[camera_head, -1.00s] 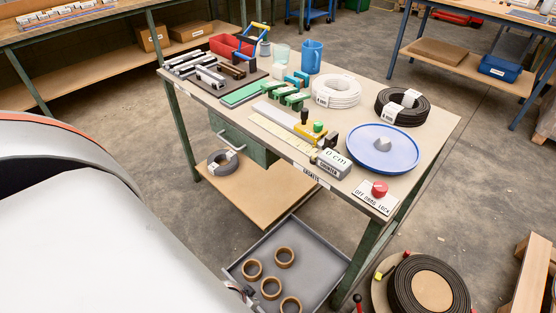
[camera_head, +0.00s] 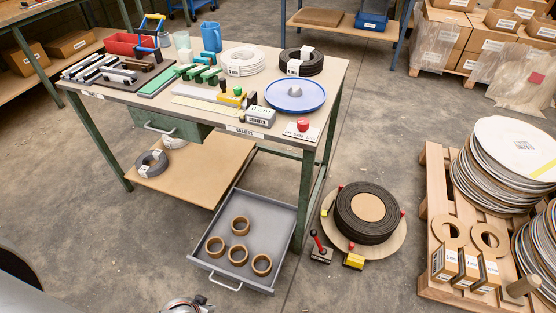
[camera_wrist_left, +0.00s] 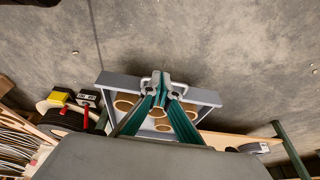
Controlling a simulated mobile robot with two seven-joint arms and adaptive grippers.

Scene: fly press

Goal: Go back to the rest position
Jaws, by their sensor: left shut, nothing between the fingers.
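My left gripper (camera_wrist_left: 161,84) shows in the left wrist view with its teal-sided fingers together and nothing between them. Beyond it in that view is the grey drawer (camera_wrist_left: 208,97) with tan rings, partly covered by the fingers; I cannot tell how far apart they are. In the head view a small metallic part of my arm (camera_head: 186,304) shows at the bottom edge, left of the drawer (camera_head: 213,261). My right gripper is not in view.
The workbench (camera_head: 335,72) carries a blue round plate (camera_head: 313,102), cable coils and green blocks. A pallet (camera_head: 428,215) with stacked discs stands at the right.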

